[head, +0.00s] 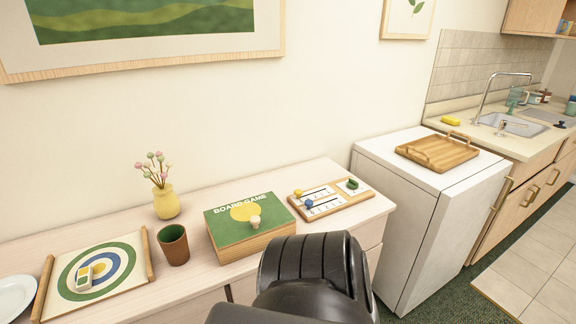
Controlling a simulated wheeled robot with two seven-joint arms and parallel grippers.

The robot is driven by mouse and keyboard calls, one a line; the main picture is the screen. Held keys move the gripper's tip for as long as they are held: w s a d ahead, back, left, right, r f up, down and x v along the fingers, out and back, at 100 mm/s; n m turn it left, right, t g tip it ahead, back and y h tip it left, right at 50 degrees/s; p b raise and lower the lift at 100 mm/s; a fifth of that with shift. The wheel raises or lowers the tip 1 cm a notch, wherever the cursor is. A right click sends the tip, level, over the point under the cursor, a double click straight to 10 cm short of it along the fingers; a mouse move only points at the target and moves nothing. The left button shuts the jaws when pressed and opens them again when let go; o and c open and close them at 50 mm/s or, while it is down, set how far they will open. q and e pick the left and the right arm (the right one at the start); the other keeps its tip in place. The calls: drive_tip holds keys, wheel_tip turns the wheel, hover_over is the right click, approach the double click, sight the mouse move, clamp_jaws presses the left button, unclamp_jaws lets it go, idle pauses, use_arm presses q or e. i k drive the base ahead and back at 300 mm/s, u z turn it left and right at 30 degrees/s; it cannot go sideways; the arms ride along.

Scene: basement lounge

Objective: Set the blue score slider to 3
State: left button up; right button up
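The score board (358,198) is a wooden tray on the light wooden sideboard, right of the board game box. Its blue score slider (309,204) is a small blue knob at the left end of the front track. A yellow slider (298,193) sits near the left end of the track behind it. The marks along the tracks are too small to read. A dark part of my own arm rises in front of the sideboard, below the board, and does not cover the sliders. Neither gripper shows in the head view.
The green board game box (240,245) with a pale knob stands just left of the score board. A small green piece (352,184) sits on the board's right part. A brown cup (173,246), yellow vase (166,203) and target board (140,277) are further left. A white cabinet (390,220) stands right.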

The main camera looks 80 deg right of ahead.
sight(308, 203)
drive_tip(key=k, duration=0.95)
drive_tip(key=z, duration=1.05)
